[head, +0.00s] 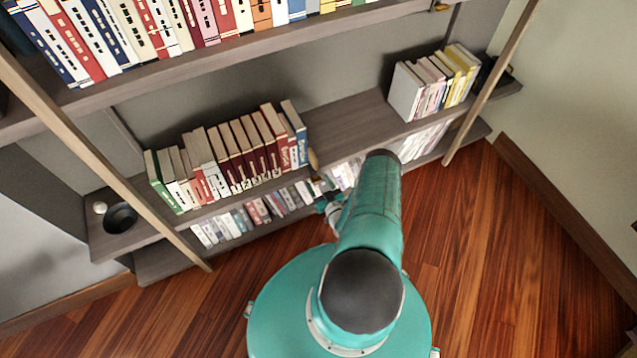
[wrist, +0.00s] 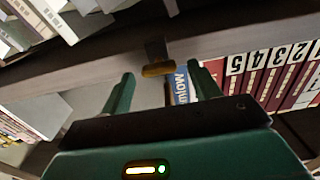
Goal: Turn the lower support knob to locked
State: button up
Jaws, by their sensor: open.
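The lower support knob (head: 313,159) is a small tan-brown oval at the front of the lower shelf, just right of the row of books in the head view. In the wrist view the knob (wrist: 158,69) is golden brown, lies roughly crosswise and hangs from a dark mount at the shelf edge. My gripper (wrist: 160,73) is open, with one green finger on each side of the knob in the picture. I see no contact, and the depth gap is hard to judge. In the head view my gripper (head: 328,203) is small and partly hidden by my arm, below the knob.
Maroon numbered books (wrist: 275,82) and a blue book (wrist: 181,86) stand close to the knob. Another knob (head: 440,7) sits under the upper shelf. A slanted wooden post (head: 490,85) stands right, another (head: 110,170) left. The wooden floor (head: 500,270) at right is clear.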

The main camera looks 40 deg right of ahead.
jog(key=shift+w+d, duration=0.15)
jog(key=shift+w, duration=0.35)
jog(key=shift+c, duration=0.4)
jog(key=c, duration=0.9)
